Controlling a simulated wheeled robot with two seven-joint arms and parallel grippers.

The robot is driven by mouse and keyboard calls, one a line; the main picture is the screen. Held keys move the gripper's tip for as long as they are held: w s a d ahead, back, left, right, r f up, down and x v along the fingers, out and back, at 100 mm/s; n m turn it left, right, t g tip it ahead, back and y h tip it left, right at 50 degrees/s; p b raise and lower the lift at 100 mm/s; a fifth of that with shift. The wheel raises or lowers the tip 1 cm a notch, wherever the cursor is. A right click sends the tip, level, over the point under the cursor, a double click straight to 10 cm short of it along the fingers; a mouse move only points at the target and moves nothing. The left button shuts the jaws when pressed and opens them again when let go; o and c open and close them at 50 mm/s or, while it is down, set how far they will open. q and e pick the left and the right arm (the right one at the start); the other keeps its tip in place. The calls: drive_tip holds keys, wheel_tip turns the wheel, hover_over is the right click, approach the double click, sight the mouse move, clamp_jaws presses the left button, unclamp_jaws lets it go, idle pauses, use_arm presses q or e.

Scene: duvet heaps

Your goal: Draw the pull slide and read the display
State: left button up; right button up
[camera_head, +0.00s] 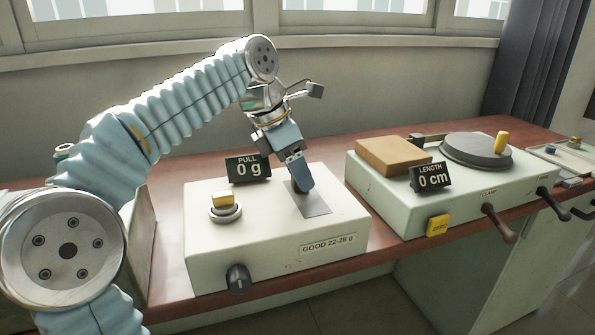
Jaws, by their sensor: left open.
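The pull tester is a pale box (250,262) on the bench, with a label reading "GOOD 22-28 g". Its black display (248,168) reads PULL 0 g. A grey metal plate (318,205) is set in its top, right of the display. My left gripper (303,182) points down over this plate, with its fingertips at or just above it. It is open, though the gap between its fingers barely shows from here. I cannot make out a separate slide; the fingers may hide it. My right gripper is not in view.
A yellow button on a round base (223,208) and a black knob (238,279) are on the tester. To the right stands a second pale box (385,205) with a tan block (393,156), a dark disc (470,152) and a display (432,178) reading LENGTH 0 cm. A window wall is behind.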

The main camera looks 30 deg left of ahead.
use_arm(q)
clamp_jaws()
idle(0.3)
drive_tip(key=s+d, duration=0.1)
drive_tip(key=d, duration=0.1)
drive_tip(key=s+d, duration=0.1)
drive_tip(key=s, duration=0.1)
drive_tip(key=shift+s+d, duration=0.15)
drive_tip(key=shift+d, duration=0.2)
drive_tip(key=shift+s+d, duration=0.1)
drive_tip(key=shift+d, duration=0.1)
unclamp_jaws()
drive_tip(key=shift+r, duration=0.1)
